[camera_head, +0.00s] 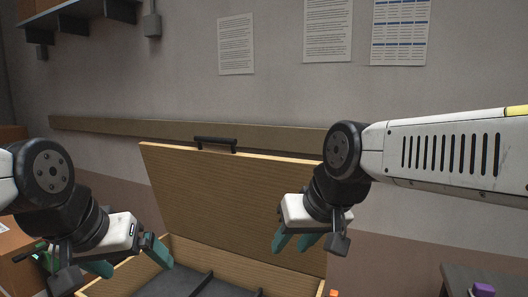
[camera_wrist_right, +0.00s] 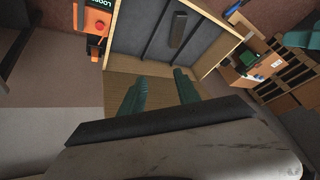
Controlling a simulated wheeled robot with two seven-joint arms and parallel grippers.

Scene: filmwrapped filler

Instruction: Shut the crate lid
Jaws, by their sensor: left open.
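The wooden crate (camera_head: 112,284) stands low in front of me, its dark interior split by dividers. Its lid (camera_head: 225,190) is raised and leans back, with a black handle (camera_head: 215,143) on its top edge. In the right wrist view the crate's side wall (camera_wrist_right: 226,50) and the lid (camera_wrist_right: 155,88) show. My left gripper (camera_head: 130,262) is open and empty at the crate's left side. My right gripper (camera_head: 294,246) is open in front of the lid's right part; its fingers (camera_wrist_right: 160,90) are apart with nothing between them. Whether they touch the lid cannot be told.
A wall with a wooden rail (camera_head: 95,128) is behind the lid. A dark table (camera_head: 490,276) with a purple object (camera_head: 484,290) is at the lower right. In the right wrist view an orange device (camera_wrist_right: 98,22) stands beside the crate, with shelving (camera_wrist_right: 285,72) on the other side.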

